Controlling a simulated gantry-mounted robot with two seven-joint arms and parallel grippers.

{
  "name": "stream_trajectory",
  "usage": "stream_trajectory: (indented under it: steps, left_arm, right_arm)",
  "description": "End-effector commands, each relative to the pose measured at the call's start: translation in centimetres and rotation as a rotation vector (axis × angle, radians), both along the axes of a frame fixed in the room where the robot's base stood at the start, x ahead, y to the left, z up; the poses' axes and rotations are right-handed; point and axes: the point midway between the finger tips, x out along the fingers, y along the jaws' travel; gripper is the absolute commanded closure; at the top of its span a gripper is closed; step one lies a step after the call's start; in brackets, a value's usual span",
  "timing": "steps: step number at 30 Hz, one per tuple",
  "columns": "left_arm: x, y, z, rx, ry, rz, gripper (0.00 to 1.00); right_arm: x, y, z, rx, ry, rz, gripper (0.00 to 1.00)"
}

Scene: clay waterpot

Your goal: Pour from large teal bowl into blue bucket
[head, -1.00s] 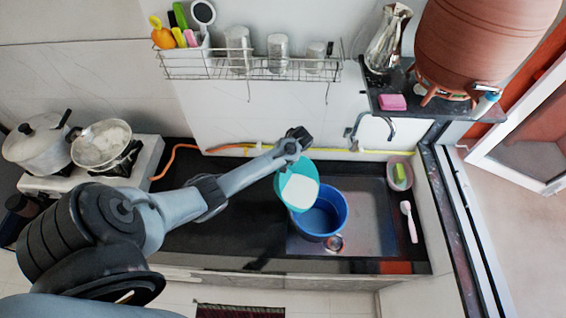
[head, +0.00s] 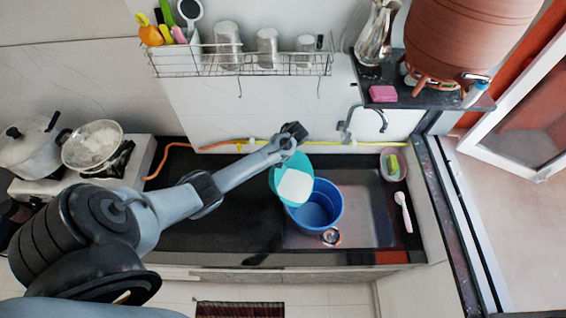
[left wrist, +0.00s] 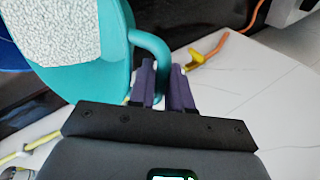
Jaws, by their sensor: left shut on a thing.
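The large teal bowl (head: 276,185) is tilted, with a white mass inside, and overlaps the upper left of the blue bucket's rim in the head view. The blue bucket (head: 325,213) stands in the sink; its visible inside looks blue. My left gripper (left wrist: 162,85) has its purple fingers around the bowl's teal handle in the left wrist view, where the bowl (left wrist: 108,75) shows speckled white contents. In the head view the gripper end (head: 296,145) is at the bowl's top edge. My right gripper is not in view.
The steel sink (head: 365,215) surrounds the bucket, with a tap (head: 365,118) above it. A soap dish (head: 393,165) and a white-pink brush (head: 403,212) lie at the right. A wire rack (head: 240,62) hangs behind. The black counter left of the sink is clear.

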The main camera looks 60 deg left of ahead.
Motion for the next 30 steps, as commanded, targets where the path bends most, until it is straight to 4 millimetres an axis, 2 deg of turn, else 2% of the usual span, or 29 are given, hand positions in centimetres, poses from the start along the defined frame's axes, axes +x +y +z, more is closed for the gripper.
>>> stream_trajectory:
  steps: [15,30]
  left_arm:
    - [0.9,-1.3,1.1,0.059,0.036,0.001,1.00]
    - [1.0,-1.7,1.3,0.073,0.044,0.002,1.00]
  right_arm:
    - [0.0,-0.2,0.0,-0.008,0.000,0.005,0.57]
    - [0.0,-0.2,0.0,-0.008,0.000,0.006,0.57]
